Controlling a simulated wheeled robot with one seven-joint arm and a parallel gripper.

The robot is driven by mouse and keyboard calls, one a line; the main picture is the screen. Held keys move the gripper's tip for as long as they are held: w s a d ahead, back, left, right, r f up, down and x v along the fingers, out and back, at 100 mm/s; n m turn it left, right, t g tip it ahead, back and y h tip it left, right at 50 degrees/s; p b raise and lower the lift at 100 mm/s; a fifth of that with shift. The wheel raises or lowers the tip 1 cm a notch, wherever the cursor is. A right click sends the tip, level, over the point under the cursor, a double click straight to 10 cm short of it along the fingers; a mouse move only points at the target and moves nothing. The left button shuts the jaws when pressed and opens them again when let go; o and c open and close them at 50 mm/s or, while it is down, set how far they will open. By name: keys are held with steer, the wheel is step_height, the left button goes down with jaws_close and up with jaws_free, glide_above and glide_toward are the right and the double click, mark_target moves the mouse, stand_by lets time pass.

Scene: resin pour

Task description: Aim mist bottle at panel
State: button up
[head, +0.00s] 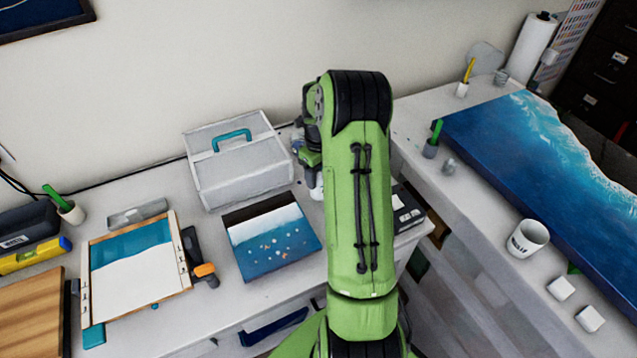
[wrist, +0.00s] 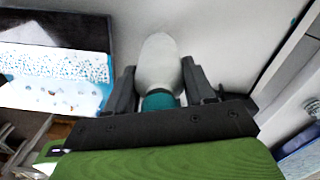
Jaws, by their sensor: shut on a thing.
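The mist bottle (wrist: 159,60), white with a teal collar, is between the fingers of my gripper (wrist: 157,84) in the wrist view. The gripper is shut on it. In the head view my arm hides most of the gripper; a small white piece, likely the bottle (head: 317,190), shows at the arm's left edge. A panel (head: 262,258) with a dark, white and blue seascape and small pale spots lies on the white counter, left of my arm. The panel also shows at the left of the wrist view (wrist: 52,66), to the left of the bottle.
A grey box with a teal handle (head: 236,172) stands behind the panel. A framed board (head: 138,270) and an orange-tipped tool (head: 206,272) lie to its left. The right-hand bench holds a large blue wave piece (head: 540,170), a white mug (head: 527,238) and white blocks (head: 561,288).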

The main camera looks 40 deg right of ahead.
steer(key=shift+s+a+f, duration=0.15)
steer(key=shift+f, duration=1.05)
steer(key=shift+w, duration=0.25)
steer(key=shift+f, duration=0.15)
steer(key=o, duration=1.2)
steer(key=shift+s, duration=0.1)
